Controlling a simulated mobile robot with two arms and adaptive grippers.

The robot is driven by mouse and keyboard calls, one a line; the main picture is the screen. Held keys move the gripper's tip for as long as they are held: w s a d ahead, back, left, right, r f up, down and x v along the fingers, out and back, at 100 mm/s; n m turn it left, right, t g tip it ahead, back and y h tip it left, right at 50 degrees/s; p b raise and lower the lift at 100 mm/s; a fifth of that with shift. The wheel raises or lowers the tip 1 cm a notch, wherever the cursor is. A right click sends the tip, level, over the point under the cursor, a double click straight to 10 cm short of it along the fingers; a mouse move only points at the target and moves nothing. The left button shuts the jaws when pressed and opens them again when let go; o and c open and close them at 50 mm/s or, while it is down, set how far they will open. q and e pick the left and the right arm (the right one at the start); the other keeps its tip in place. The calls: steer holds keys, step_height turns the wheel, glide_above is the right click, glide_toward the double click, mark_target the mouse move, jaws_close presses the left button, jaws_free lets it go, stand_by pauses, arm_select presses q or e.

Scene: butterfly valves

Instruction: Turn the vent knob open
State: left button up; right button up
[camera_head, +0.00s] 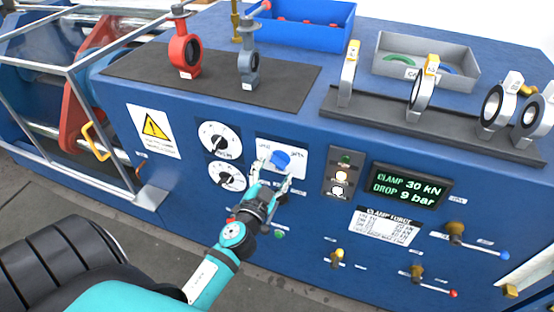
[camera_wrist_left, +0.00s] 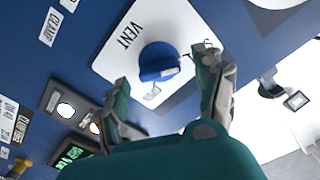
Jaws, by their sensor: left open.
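The vent knob (camera_head: 281,160) is a round blue knob on a white plate (camera_head: 299,149) on the front of the blue machine. In the left wrist view the knob (camera_wrist_left: 158,62) has a raised grip bar, and the plate (camera_wrist_left: 112,63) reads VENT. My left gripper (camera_head: 270,175) is open, with its fingers just below the knob in the head view. In the left wrist view its fingertips (camera_wrist_left: 165,72) lie either side of the knob, which looks free of both. My right gripper is not in view.
Two round gauges (camera_head: 219,141) sit left of the knob. A button panel (camera_head: 342,172) and a green-lit display (camera_head: 410,188) are to its right. Levers with coloured ends (camera_head: 432,284) stick out lower right. Valves stand on the machine's top, with a blue bin (camera_head: 303,22) behind.

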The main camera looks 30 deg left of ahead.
mark_target(278, 162)
arm_select(q)
steer(key=shift+x, duration=1.2)
steer(key=c, duration=1.2)
steer(key=shift+o, duration=0.2)
